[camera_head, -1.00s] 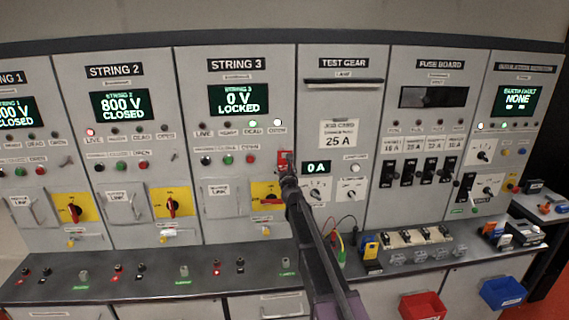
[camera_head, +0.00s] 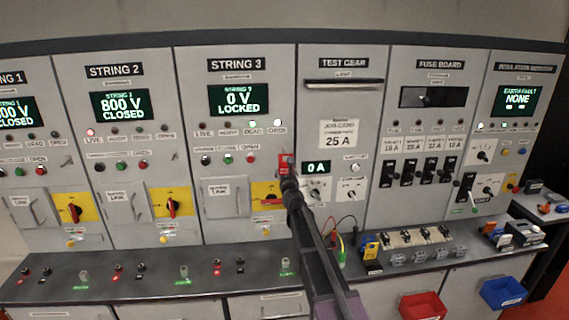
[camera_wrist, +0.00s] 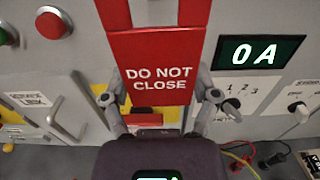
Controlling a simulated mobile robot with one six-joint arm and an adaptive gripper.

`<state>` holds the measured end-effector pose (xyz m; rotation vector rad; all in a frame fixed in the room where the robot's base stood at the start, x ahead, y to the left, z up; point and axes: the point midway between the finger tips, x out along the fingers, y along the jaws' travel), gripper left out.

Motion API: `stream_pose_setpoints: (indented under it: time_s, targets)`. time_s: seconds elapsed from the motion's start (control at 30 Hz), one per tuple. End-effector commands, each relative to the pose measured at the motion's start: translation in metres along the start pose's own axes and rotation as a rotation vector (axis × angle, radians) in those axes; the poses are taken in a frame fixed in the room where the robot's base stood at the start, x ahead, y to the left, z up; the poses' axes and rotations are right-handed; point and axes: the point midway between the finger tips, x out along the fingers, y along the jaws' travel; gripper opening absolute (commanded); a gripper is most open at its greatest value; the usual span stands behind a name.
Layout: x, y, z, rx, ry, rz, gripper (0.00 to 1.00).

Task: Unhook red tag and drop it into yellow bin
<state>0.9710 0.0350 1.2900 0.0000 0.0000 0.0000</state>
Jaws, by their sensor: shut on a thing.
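The red tag (camera_wrist: 158,72), lettered "DO NOT CLOSE", is in the wrist view between the two fingers of my gripper (camera_wrist: 160,98), which is shut on its side edges. In the head view the tag (camera_head: 286,161) shows small and red at the right edge of the String 3 panel, above the yellow switch plate, with my gripper (camera_head: 289,180) at its lower end. The tag's top runs out of the wrist view, so I cannot tell whether it is still hooked. No yellow bin is clearly seen.
A red bin (camera_head: 423,306) and a blue bin (camera_head: 502,293) are low at the right front. The bench (camera_head: 150,283) carries terminals, test leads (camera_head: 342,240) and fuse parts. String 3's yellow switch plate (camera_head: 262,191) is close beside my gripper.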

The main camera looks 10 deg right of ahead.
Motion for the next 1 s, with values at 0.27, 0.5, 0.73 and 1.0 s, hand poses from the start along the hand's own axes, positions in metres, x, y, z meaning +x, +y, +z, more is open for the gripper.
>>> stream_pose_setpoints:
  time_s: [0.27, 0.5, 0.73, 1.0]
  targets:
    - [-0.009, 0.000, 0.000, 0.000, 0.000, 0.000, 0.29]
    - [-0.015, 0.000, 0.000, 0.000, 0.000, 0.000, 0.29]
    - [-0.022, 0.000, 0.000, 0.000, 0.000, 0.000, 0.29]
    - [-0.026, 0.000, 0.000, 0.000, 0.000, 0.000, 0.29]
